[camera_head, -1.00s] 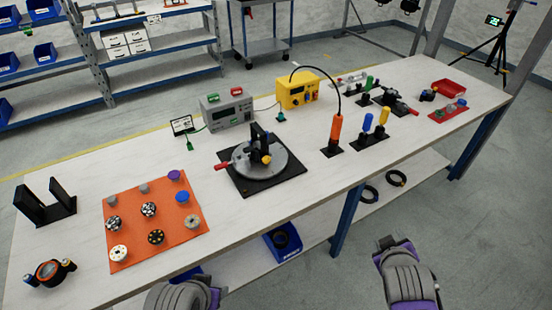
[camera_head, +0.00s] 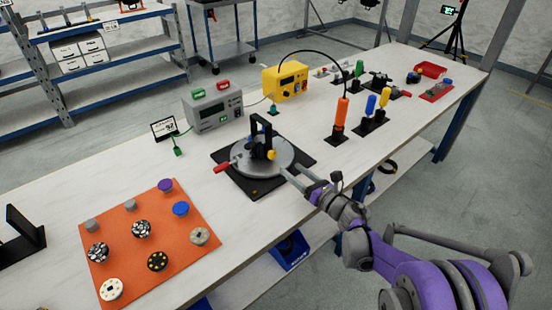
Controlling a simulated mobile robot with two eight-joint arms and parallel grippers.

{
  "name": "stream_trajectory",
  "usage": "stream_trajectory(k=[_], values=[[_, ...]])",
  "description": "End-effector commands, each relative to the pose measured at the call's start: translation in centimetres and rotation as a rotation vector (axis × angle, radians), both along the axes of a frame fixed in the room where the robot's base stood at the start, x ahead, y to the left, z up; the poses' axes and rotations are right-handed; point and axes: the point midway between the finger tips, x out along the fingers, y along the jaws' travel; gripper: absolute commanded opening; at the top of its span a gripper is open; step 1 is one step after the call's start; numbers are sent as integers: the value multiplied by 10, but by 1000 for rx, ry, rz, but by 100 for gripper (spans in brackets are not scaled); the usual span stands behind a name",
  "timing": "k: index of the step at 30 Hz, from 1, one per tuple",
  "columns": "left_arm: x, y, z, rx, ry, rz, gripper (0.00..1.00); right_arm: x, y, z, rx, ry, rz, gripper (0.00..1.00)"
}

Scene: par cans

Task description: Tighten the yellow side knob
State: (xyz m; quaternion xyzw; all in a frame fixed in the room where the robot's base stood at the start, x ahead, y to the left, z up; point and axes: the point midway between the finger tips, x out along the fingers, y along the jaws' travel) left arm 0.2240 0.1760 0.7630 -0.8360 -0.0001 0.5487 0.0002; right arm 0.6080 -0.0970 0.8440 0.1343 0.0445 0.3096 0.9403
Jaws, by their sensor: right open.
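The yellow side knob (camera_head: 271,155) is on the side of a black upright bracket (camera_head: 260,130). The bracket stands on a round grey metal plate (camera_head: 243,164) with a red-tipped handle (camera_head: 222,168) at its left. My right gripper (camera_head: 283,174) reaches in from the lower right. Its two grey fingers are apart and empty at the plate's right edge, just below and right of the knob. Whether a fingertip touches the plate cannot be told. My left gripper is out of view.
The plate sits on a black base (camera_head: 225,157). Behind it are a grey meter box (camera_head: 213,110) and a yellow power box (camera_head: 286,80). An orange tool (camera_head: 341,112) stands upright at the right. An orange mat (camera_head: 125,215) with several small pieces lies at the left.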

Motion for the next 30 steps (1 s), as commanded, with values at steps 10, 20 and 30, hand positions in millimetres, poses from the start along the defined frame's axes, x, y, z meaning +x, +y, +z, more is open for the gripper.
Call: stream_trajectory(k=[10, 20, 30], values=[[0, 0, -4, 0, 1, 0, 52, 52, 39, 0, 4, 1, 1, 69], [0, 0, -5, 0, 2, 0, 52, 67, 49, 1, 3, 1, -2, 69], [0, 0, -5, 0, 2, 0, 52, 67, 49, 1, 4, 1, -2, 40]])
